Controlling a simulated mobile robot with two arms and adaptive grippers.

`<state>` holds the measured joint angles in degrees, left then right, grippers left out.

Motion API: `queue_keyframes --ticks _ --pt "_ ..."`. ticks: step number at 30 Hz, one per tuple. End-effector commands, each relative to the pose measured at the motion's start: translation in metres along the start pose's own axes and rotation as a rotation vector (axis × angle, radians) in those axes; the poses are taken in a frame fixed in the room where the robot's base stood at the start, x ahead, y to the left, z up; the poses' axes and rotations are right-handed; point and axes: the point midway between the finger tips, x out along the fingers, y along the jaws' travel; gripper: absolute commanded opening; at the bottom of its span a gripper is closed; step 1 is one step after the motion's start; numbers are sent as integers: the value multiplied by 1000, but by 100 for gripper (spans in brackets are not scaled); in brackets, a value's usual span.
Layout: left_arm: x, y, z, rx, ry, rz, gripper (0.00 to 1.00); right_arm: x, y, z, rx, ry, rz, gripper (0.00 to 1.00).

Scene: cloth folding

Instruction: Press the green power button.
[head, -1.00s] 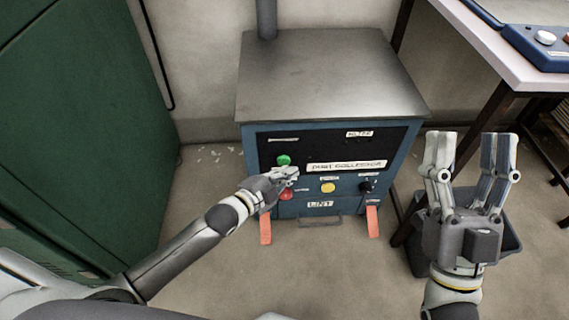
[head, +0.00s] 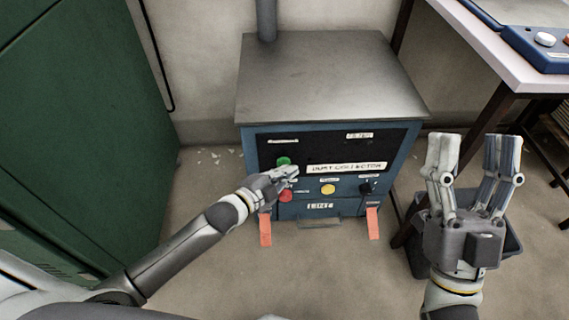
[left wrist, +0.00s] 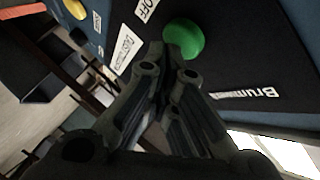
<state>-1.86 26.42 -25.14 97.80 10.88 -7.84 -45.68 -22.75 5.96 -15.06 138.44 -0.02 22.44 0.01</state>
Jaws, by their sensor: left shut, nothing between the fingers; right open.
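The green power button (head: 284,161) sits at the upper left of the black front panel of a blue dust collector (head: 258,197). It also shows in the left wrist view (left wrist: 184,40), just beyond my fingertips. My left gripper (head: 292,172) is shut and empty, close to the panel and slightly right of and below the green button. I cannot tell whether the fingertips touch the button. My right gripper (head: 474,140) is open and empty, raised at the right, apart from the machine.
A red button (head: 286,196) lies below the green one. A yellow button (head: 328,189) and a black knob (head: 367,188) are to the right. A green cabinet (head: 90,120) stands at the left. A table (head: 480,45) with a blue control box (head: 540,50) stands at the right.

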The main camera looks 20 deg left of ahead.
Motion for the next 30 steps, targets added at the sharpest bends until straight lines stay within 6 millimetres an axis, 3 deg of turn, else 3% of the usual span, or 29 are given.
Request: queue_keyframes --ticks 18,30 --pt "1 -1 1 0 0 0 0 0 0 0 0 -4 0 58" --pt "6 -5 5 0 -1 0 0 1 2 12 -4 -61 2 58"
